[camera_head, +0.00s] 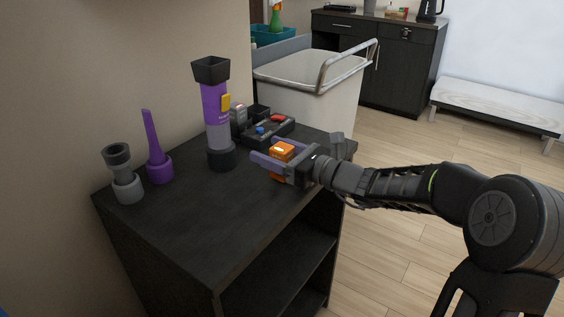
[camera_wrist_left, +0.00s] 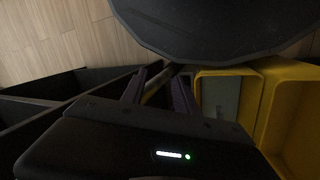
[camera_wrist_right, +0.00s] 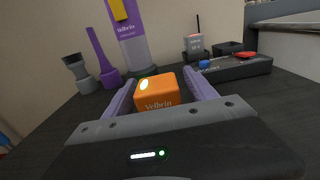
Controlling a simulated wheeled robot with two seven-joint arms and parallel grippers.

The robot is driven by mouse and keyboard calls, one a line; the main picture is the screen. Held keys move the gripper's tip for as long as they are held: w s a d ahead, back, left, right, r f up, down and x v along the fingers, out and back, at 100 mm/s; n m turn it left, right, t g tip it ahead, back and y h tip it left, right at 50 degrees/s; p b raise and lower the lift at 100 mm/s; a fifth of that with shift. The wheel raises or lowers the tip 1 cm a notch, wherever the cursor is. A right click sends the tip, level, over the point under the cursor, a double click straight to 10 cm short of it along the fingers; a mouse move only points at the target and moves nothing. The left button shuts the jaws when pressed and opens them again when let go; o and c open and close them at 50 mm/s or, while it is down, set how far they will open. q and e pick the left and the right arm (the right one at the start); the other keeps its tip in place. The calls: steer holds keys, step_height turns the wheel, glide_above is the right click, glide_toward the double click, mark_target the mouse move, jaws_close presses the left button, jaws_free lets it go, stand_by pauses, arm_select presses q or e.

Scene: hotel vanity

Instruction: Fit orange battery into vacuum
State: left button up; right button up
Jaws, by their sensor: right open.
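The orange battery (camera_head: 281,151) is a small block on the dark vanity top; it also shows in the right wrist view (camera_wrist_right: 158,92). My right gripper (camera_head: 266,150) is open, with its purple fingers on either side of the battery. Whether they touch it is unclear. The purple and grey vacuum (camera_head: 217,122) stands upright to the left of the gripper, with a yellow part (camera_head: 225,102) on its side. Its battery slot cannot be made out. My left gripper (camera_wrist_left: 160,82) shows only in its wrist view, with its fingers apart beside yellow bins.
A purple crevice nozzle (camera_head: 157,160) and a grey attachment (camera_head: 123,178) stand left of the vacuum on the vanity top (camera_head: 225,225). A white cart (camera_head: 310,100) stands beyond. The vanity's front area is clear.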

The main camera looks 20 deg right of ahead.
jaws_close()
stand_by(0.5)
